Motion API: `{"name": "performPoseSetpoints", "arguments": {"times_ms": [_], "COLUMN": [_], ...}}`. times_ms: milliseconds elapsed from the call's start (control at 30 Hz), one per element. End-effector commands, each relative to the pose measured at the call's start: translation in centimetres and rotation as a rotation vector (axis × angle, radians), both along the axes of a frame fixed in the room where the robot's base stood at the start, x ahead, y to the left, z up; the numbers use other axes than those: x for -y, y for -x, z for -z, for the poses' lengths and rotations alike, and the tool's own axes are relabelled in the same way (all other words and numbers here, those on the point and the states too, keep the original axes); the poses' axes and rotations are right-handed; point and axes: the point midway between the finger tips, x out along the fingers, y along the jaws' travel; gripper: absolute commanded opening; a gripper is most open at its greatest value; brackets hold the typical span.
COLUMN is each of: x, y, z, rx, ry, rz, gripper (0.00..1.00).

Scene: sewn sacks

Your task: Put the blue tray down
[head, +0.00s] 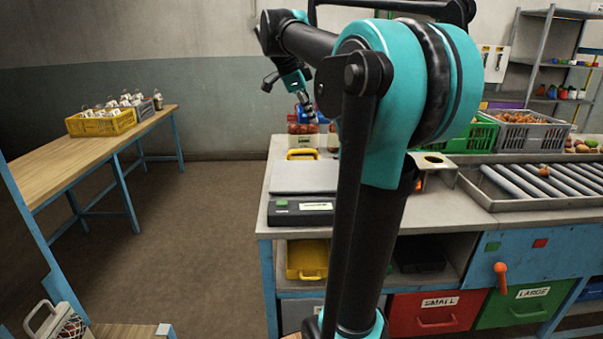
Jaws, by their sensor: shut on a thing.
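My arm stands large in the middle of the head view and reaches away toward the back of the workbench. My gripper (309,113) points down and is small in the picture. It is shut on what looks like the blue tray (321,114), of which only a small blue part shows. The rest of the tray is hidden behind my arm and gripper. I cannot tell whether the tray touches anything below it.
The grey workbench (284,213) holds a scale (305,176), jars with red contents (301,137) and a roller conveyor (550,184). A green crate (476,136) and a grey crate (533,132) stand behind. A wooden table (62,160) with a yellow crate (101,124) is left, with open floor between.

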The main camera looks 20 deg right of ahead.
Motion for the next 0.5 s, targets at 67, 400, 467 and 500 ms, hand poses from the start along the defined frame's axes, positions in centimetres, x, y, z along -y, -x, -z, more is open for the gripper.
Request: {"name": "performPoseSetpoints", "arguments": {"times_ms": [67, 400, 467, 500], "x": [0.2, 0.3, 0.3, 0.3], "y": [-0.1, -0.2, -0.3, -0.2], "z": [0.1, 6.5, 8.0, 9.0], "rx": [0.033, 0.037, 0.037, 0.037], "ry": [0.01, 0.011, 0.011, 0.011], "rz": [0.001, 0.0, 0.0, 0.0], "gripper": [0.0, 0.0, 0.0, 0.0]}}
